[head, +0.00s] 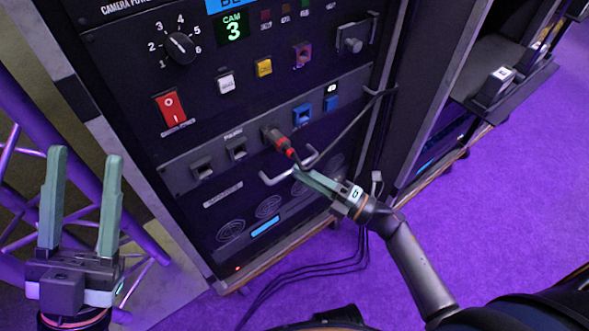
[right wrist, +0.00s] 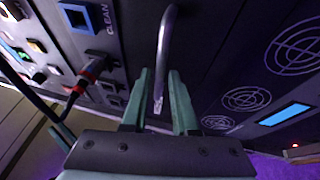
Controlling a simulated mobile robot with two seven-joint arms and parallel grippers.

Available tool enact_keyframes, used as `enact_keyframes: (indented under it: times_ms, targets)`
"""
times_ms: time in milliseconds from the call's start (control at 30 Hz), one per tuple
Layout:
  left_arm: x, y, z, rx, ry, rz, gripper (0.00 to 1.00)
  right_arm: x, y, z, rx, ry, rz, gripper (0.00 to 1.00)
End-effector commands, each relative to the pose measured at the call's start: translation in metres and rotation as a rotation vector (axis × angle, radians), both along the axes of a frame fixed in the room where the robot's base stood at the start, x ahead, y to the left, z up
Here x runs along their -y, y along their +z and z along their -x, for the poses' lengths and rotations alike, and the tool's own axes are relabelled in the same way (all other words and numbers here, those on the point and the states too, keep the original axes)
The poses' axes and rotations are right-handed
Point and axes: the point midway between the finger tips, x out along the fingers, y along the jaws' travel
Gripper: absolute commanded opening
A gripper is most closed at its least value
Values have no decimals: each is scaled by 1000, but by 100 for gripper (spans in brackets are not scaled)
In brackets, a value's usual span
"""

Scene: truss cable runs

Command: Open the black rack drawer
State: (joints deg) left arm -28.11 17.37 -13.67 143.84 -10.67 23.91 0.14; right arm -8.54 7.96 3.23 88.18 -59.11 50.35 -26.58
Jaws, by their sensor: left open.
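The black rack drawer (head: 243,208) is the low front panel of the rack, below the socket row. It looks flush with the rack. Its silver bow handle (head: 272,180) stands out from the top part of the panel; the handle (right wrist: 166,45) also shows in the right wrist view. My right gripper (head: 303,174) is at the handle. In the right wrist view its fingers (right wrist: 160,72) stand on either side of the bar, with gaps showing, so it looks open. My left gripper (head: 86,155) is open and empty at the left, away from the rack.
A black cable with a red-banded plug (head: 278,141) sits in the socket row just above the handle and droops close to my right gripper. A purple truss (head: 20,115) stands at the left. Loose cables (head: 310,268) lie on the purple floor. The floor at right is clear.

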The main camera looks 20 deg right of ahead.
Motion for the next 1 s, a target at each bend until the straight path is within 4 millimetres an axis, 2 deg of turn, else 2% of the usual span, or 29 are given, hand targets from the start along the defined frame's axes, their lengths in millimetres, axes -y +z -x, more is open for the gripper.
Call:
enact_keyframes:
  times_ms: [200, 533, 800, 1000]
  targets:
    - [0, -4, 0, -4, -4, 3, 50, -15, 3, -16, -1, -1, -1, 27]
    - [0, -4, 0, -5, -4, 5, 50, -17, 4, -19, -1, -1, 0, 27]
    - [0, -4, 0, -5, -4, 5, 50, -17, 4, -18, -1, -1, 0, 0]
    - [0, -4, 0, -5, -5, 4, 50, -17, 4, -18, -2, 0, 1, 0]
